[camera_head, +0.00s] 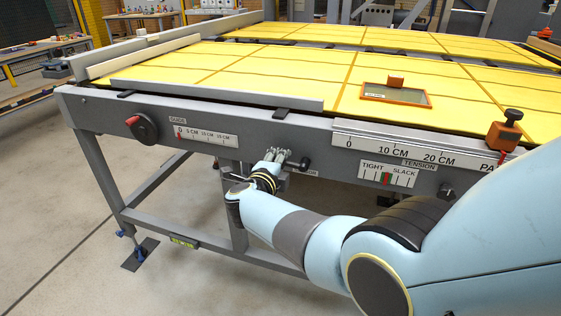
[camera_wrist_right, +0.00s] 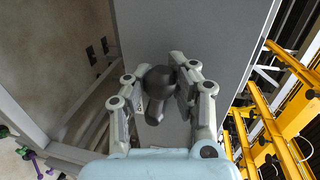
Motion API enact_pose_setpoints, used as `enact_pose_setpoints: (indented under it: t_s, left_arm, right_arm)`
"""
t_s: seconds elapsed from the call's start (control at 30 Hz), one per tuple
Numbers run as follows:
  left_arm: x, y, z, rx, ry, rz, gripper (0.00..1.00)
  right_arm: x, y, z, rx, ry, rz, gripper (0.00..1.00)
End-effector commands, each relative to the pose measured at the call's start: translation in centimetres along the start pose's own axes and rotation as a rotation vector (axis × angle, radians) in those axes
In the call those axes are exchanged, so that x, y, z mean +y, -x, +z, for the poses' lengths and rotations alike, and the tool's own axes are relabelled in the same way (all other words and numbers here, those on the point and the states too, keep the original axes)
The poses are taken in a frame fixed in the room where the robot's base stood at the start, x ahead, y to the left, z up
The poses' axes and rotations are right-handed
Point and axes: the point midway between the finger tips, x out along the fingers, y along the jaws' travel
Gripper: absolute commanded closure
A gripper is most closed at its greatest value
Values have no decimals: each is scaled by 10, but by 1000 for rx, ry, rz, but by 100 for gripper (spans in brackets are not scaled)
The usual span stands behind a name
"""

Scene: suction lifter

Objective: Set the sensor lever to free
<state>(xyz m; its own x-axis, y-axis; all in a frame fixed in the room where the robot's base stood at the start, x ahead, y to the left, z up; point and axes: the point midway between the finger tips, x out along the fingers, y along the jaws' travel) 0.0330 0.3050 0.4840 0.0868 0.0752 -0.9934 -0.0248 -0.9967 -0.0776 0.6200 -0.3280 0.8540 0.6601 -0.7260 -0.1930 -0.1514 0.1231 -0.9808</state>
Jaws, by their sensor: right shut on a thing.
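My right gripper (camera_head: 279,156) is at the front rail of the yellow-topped table, between the guide scale and the tension dial. In the right wrist view its two fingers (camera_wrist_right: 158,72) close around a black, round-headed lever (camera_wrist_right: 156,98) in front of the grey rail. The lever's lower end points down in that view. In the head view the gripper hides most of this spot, and a small label beside it is only partly readable. A dark knob (camera_head: 303,164) shows just right of the fingers. My left gripper is not in view.
A guide knob (camera_head: 143,127) with a red mark sits left on the rail. A tension scale (camera_head: 388,174) and small dial (camera_head: 446,191) are to the right. An orange slider (camera_head: 504,135) stands at the rail's right end. An orange-framed plate (camera_head: 396,94) lies on the table.

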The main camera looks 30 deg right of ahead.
Motion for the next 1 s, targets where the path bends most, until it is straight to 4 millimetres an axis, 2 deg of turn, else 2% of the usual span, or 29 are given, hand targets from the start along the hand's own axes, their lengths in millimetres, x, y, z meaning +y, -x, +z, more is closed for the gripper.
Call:
enact_pose_setpoints:
  t_s: [0.03, 0.07, 0.27, 0.67, 0.77, 1.0]
  left_arm:
    - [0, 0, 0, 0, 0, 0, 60]
    - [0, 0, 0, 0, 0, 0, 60]
    - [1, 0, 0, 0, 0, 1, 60]
    - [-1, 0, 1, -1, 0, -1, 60]
    - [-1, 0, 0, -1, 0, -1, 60]
    - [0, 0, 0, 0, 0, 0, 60]
  right_arm:
    - [9, 5, 1, -4, 4, 16, 100]
    - [9, 5, 1, -4, 4, 16, 75]
    - [6, 3, 0, -3, 3, 11, 49]
    - [-4, 2, 0, -1, -1, 2, 48]
    - [-15, 5, 0, 0, -2, 2, 48]
    - [-58, 14, -1, -2, -4, 3, 48]
